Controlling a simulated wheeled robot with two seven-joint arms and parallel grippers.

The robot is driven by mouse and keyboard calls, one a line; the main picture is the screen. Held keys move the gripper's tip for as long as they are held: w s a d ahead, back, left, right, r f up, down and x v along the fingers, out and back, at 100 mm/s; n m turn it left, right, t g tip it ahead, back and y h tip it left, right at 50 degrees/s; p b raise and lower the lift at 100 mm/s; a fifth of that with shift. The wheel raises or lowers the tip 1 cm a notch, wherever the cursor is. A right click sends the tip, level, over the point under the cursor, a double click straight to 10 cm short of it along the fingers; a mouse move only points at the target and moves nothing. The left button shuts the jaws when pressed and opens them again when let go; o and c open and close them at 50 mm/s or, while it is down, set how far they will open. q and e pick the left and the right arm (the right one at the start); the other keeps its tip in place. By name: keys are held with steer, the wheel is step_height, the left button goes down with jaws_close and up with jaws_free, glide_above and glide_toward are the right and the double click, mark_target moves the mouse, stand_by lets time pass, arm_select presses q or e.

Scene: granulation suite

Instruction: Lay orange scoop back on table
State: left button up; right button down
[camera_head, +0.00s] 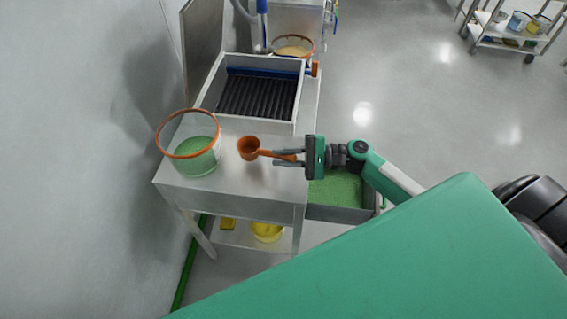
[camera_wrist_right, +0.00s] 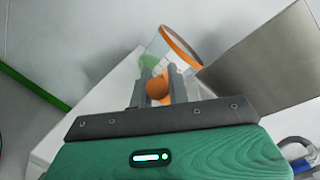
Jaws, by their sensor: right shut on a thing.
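The orange scoop (camera_head: 249,148) is in the head view, with its round cup to the left and its handle running right into my right gripper (camera_head: 285,157). My right gripper is shut on the scoop's handle, over the steel table (camera_head: 233,180). I cannot tell whether the cup touches the table top. In the right wrist view the scoop (camera_wrist_right: 157,88) shows as an orange round shape between the fingers (camera_wrist_right: 157,92), partly hidden by them. My left gripper is not in view.
A clear container with an orange rim and green granules (camera_head: 195,150) stands left of the scoop. A dark-grated tray (camera_head: 256,97) is behind. A bin of green granules (camera_head: 336,190) is below the arm. The table's front is bare.

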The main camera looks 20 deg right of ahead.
step_height(320, 180, down, 4)
steer(key=shift+r, duration=0.1)
steer(key=shift+f, duration=0.2)
steer(key=c, duration=1.3)
jaws_free()
steer(key=shift+c, duration=0.2)
steer(key=shift+r, duration=0.1)
